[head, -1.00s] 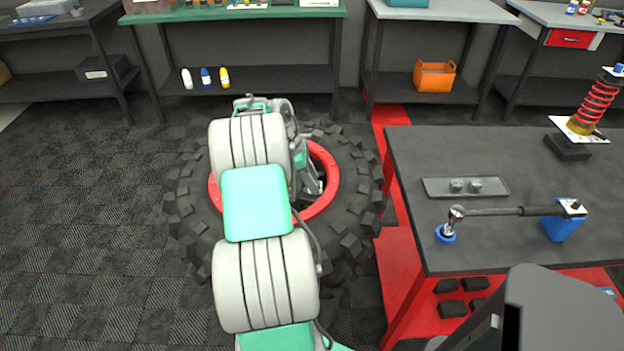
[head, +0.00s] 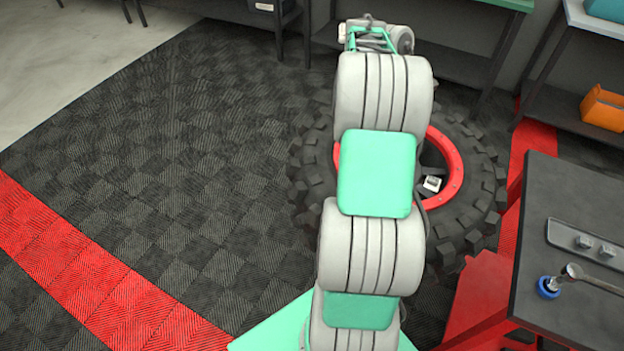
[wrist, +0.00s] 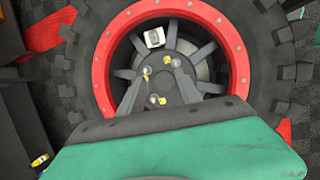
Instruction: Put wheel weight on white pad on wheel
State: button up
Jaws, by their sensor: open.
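A large wheel lies flat, with a knobbly black tyre (head: 470,205) and a red rim (head: 452,160). The white pad (head: 432,184) sits on the wheel's spokes inside the rim. In the wrist view the white pad (wrist: 147,38) has a small grey block on it that looks like a wheel weight (wrist: 155,38). My gripper (wrist: 160,84) is open above the hub, its dark fingers apart with nothing seen between them. The pad is beyond the fingertips. My arm hides the gripper and part of the wheel in the head view.
An orange toolbox (head: 603,108) is on a back shelf. The floor (head: 180,170) left of the wheel is clear.

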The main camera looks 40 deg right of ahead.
jog(key=w+a+r+m+t, duration=0.15)
jog(key=w+a, duration=0.25)
jog(key=a, duration=0.7)
jog(key=w+a+r+m+t, duration=0.1)
jog(key=w+a+r+t, duration=0.2)
jog(key=a, duration=0.8)
jog(key=s+a+f+m+t+y, duration=0.1)
jog(key=s+a+f, duration=0.1)
jog(key=a, duration=0.8)
jog(key=s+a+f+m+y, duration=0.1)
jog(key=s+a, duration=0.3)
jog(key=a, duration=0.7)
jog(key=shift+f+t+y, duration=0.35)
jog(key=shift+y, duration=0.05)
jog(key=shift+s, duration=0.1)
jog(key=shift+c, duration=0.4)
